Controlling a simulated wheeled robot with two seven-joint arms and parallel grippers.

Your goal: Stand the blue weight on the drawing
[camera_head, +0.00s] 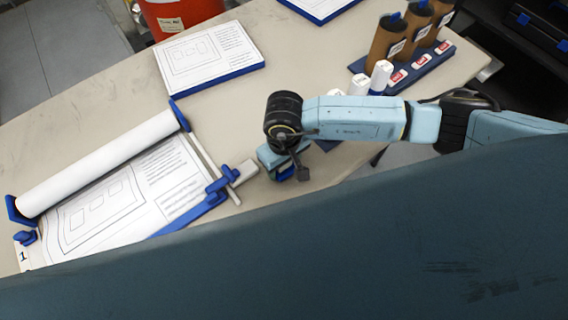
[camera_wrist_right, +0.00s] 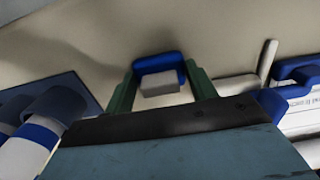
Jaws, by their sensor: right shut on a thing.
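My right gripper (camera_head: 285,168) is shut on the blue weight (camera_head: 287,175), close to the table's front edge. In the right wrist view, the blue weight (camera_wrist_right: 158,65), with a grey block at its near side, sits between the green fingers of the gripper (camera_wrist_right: 162,88). Whether it touches the table I cannot tell. The drawing (camera_head: 105,205) lies flat at the left, partly under a white paper roll (camera_head: 100,163), left of and apart from the gripper. My left gripper is not in view.
A blue clamp with a grey bar (camera_head: 243,173) stands between the drawing and my gripper. Another drawing on a blue-edged board (camera_head: 208,58) lies behind. The middle of the table (camera_head: 225,120) is clear.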

